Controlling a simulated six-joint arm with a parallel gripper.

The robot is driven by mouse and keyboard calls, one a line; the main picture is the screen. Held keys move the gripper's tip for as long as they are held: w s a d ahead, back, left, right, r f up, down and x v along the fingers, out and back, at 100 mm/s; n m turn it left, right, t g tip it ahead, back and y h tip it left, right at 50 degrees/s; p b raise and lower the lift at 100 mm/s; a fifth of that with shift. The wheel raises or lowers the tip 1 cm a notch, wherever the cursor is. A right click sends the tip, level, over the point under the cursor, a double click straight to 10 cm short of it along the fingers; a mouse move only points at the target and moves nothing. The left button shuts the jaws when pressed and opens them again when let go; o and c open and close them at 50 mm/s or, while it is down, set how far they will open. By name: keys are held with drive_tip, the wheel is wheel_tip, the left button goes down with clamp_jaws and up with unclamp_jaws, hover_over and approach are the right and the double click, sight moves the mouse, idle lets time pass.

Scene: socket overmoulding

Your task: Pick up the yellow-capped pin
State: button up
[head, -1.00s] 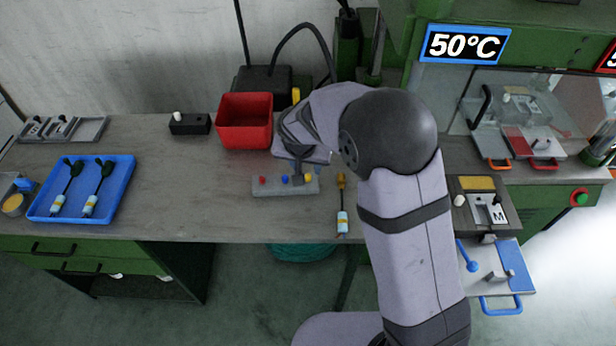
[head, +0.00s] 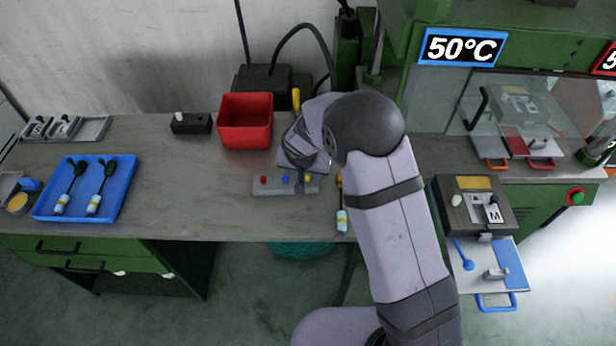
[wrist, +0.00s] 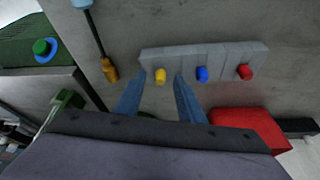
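The yellow-capped pin (wrist: 160,76) stands in a grey holder (wrist: 213,56), at the left end of the row in the wrist view. A blue-capped pin (wrist: 202,74) and a red-capped pin (wrist: 245,72) stand in the same holder. My gripper (wrist: 158,84) is open, with one blue finger on each side of the yellow cap in the wrist view. I cannot tell whether the fingers touch it. In the head view my gripper is over the right end of the holder (head: 276,190), largely hiding the yellow cap.
A screwdriver-like tool (head: 342,222) lies just right of the holder; it also shows in the wrist view (wrist: 97,40). A red bin (head: 245,122) stands behind the holder. A blue tray (head: 118,206) with two tools is at the left. The bench between tray and holder is clear.

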clamp_jaws()
